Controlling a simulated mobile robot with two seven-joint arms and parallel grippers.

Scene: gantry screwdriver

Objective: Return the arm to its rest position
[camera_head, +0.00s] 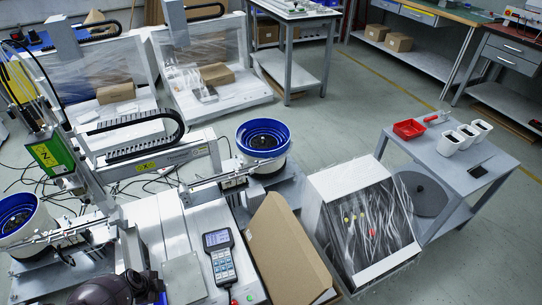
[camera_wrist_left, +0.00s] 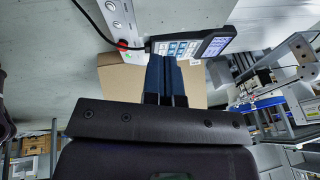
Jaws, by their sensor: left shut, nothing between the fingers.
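My left arm's dark end shows at the bottom left of the head view, with the left gripper (camera_head: 136,281) in front of the machine's base. In the left wrist view the two dark-blue fingers of the left gripper (camera_wrist_left: 165,66) are together, with nothing between them. Beyond the fingertips, the handheld keypad controller (camera_wrist_left: 190,46) lies across the picture, with a brown cardboard box (camera_wrist_left: 122,80) behind. I cannot tell how far the fingers are from the controller. My right gripper is in neither view.
The gantry screwdriver machine (camera_head: 155,150) stands close at left, with blue bowl feeders (camera_head: 262,138). A wrapped crate (camera_head: 345,268) and a grey side table (camera_head: 450,170) are at right.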

